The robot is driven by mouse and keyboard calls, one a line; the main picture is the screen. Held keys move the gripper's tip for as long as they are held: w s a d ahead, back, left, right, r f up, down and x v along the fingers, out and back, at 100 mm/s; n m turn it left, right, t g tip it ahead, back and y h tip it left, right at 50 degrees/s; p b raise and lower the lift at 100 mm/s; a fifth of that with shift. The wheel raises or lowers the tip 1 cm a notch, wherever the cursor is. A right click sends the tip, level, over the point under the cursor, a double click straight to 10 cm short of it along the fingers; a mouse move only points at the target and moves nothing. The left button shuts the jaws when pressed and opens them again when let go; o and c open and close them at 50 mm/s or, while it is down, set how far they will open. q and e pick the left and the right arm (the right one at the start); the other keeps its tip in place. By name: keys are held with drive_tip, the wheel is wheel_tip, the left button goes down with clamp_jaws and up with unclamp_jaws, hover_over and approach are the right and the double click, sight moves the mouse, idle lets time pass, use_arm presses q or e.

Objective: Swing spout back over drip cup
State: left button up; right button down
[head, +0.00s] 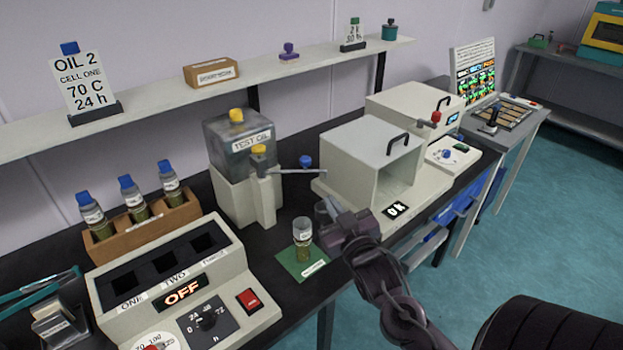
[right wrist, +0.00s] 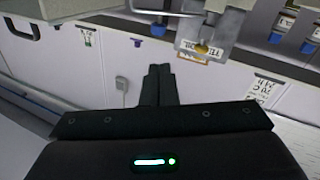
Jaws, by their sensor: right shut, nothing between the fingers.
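The oil tank (head: 240,147) labelled TEST OIL has a yellow tap and a thin grey spout (head: 285,171) reaching out to the right. A blue knob (head: 305,161) stands on the spout; a blue knob also shows in the right wrist view (right wrist: 158,28). My right gripper is shut and empty, in front of and below the spout. My left gripper is not in view.
A labelled glass (head: 303,232) with oil stands on a green mat (head: 288,264). An open-fronted white oven (head: 370,150) is to the right. The heating block (head: 165,270) reading OFF and a wooden rack (head: 150,222) with several blue-capped bottles are to the left.

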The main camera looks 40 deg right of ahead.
drive_tip(key=m+h, duration=0.1)
drive_tip(key=m, duration=0.2)
drive_tip(key=p, duration=0.4)
approach(307, 165)
drive_tip(key=shift+g, duration=0.3)
drive_tip(key=x, duration=0.6)
drive_tip(key=shift+w+r, duration=0.2)
drive_tip(key=shift+r, duration=0.1)
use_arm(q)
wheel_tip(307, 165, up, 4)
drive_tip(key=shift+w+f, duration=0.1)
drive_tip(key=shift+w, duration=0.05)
use_arm(e)
drive_tip(key=shift+w+d, duration=0.1)
drive_tip(key=shift+w, duration=0.1)
drive_tip(key=shift+w+d+r, duration=0.1)
drive_tip(key=shift+w+d, duration=0.45)
drive_tip(key=shift+d, duration=0.2)
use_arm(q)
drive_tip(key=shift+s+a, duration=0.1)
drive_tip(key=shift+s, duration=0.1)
